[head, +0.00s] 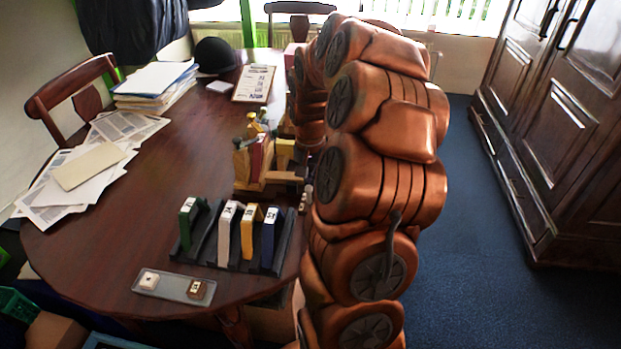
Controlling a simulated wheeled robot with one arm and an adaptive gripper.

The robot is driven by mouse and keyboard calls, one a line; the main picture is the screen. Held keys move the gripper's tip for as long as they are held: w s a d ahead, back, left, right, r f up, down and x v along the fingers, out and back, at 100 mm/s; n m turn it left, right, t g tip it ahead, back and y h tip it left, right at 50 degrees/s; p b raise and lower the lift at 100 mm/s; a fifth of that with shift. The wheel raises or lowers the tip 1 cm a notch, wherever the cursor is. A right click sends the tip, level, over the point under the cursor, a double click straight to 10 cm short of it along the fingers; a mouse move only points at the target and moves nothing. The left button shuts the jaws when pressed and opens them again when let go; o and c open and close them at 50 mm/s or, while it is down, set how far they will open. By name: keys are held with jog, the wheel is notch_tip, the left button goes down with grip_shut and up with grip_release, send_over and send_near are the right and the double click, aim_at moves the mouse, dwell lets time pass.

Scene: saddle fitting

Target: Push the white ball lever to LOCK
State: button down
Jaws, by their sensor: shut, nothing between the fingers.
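A wooden fixture (242,170) stands on the table's right part, close to my arm. It holds upright blocks, among them a dark red one (256,157) and a yellow one (285,152). Small olive-coloured knobs (252,130) show at its top. I cannot make out a white ball lever or a LOCK mark; the fixture's right side is partly covered by my copper-coloured arm. My gripper does not show; my arm's large links fill the middle right of the head view.
A black rack (205,248) holds green, white, yellow and blue upright plates in front of the fixture. A grey tray (174,286) with two small blocks lies near the table's front edge. Papers (95,170) cover the left side. The table's middle (185,150) is clear.

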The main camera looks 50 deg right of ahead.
jog(key=shift+s+a, duration=0.1)
dwell(0.3)
jog(key=shift+w+d, duration=0.3)
jog(key=shift+d, duration=0.15)
jog(key=shift+r, duration=0.25)
notch_tip(320, 180, up, 6)
jog(key=shift+r+p, duration=0.25)
jog(key=shift+p, duration=0.15)
dwell(0.7)
